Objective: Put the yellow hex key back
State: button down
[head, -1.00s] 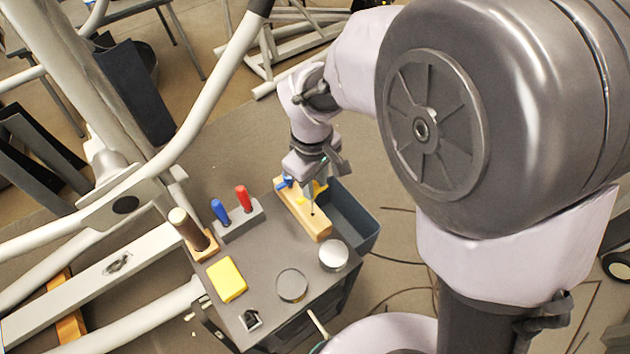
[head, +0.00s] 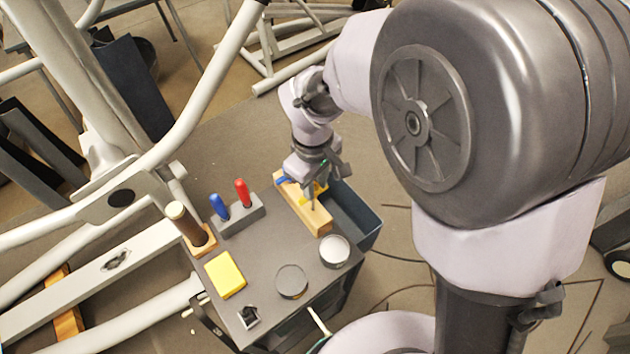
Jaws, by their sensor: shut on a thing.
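The wooden block (head: 318,222) lies on the right part of the dark cart top. My gripper (head: 311,198) points down over the middle of the block, shut on the yellow hex key (head: 321,189). Only a little yellow shows beside the fingers. The key's lower end is too small and covered to tell whether it sits in the block. A blue hex key (head: 283,181) shows at the block's far end, left of my gripper.
On the cart top (head: 262,253) are a grey holder (head: 240,219) with blue and red handled tools, a wooden-based cylinder (head: 187,226), a yellow block (head: 225,275) and two round tins (head: 334,251). A dark bin (head: 362,219) hangs right of the wooden block.

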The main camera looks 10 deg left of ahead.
jog(key=shift+f, duration=0.6)
jog(key=shift+w+r, duration=0.1)
jog(key=shift+f+b, duration=0.7)
jog(key=shift+f, duration=0.4)
jog(key=shift+f, duration=0.4)
jog(key=shift+r, duration=0.1)
dwell(0.4)
